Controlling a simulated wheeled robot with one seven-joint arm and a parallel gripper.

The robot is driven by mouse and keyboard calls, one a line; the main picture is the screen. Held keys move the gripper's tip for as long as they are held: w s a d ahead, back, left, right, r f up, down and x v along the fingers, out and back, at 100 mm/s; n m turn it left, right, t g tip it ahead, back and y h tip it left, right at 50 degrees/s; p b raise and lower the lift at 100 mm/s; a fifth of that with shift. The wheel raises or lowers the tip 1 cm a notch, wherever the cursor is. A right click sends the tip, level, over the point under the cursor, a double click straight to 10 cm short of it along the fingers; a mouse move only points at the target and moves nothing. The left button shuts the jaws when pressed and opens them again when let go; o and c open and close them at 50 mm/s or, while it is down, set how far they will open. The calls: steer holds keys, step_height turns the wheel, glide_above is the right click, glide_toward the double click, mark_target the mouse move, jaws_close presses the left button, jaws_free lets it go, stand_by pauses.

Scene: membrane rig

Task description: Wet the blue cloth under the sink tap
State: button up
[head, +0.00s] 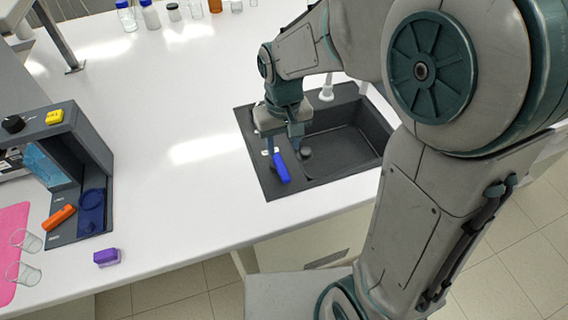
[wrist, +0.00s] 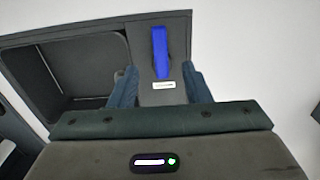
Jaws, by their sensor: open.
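The blue cloth (head: 281,167) lies as a narrow folded strip on the flat left ledge of the dark sink (head: 262,125). The wrist view shows the cloth (wrist: 161,52) just beyond and between my fingertips, apart from them. My gripper (head: 283,150) is over the sink's left ledge, with its fingers (wrist: 162,88) open and nothing between them. A pale tap (head: 327,92) stands at the back of the sink, partly behind my arm. The basin (wrist: 75,65) lies left of the ledge in the wrist view.
A dark grey rig (head: 85,140) stands at the left, with an orange piece (head: 59,217) in front. A purple block (head: 107,257), clear glasses (head: 24,272) and a pink mat (head: 10,235) are near the front edge. Bottles (head: 150,15) line the back. The middle counter is clear.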

mark_target(284, 171)
step_height(284, 171, down, 10)
steer(key=shift+r+p, duration=0.25)
steer(key=shift+p, duration=0.05)
jaws_close()
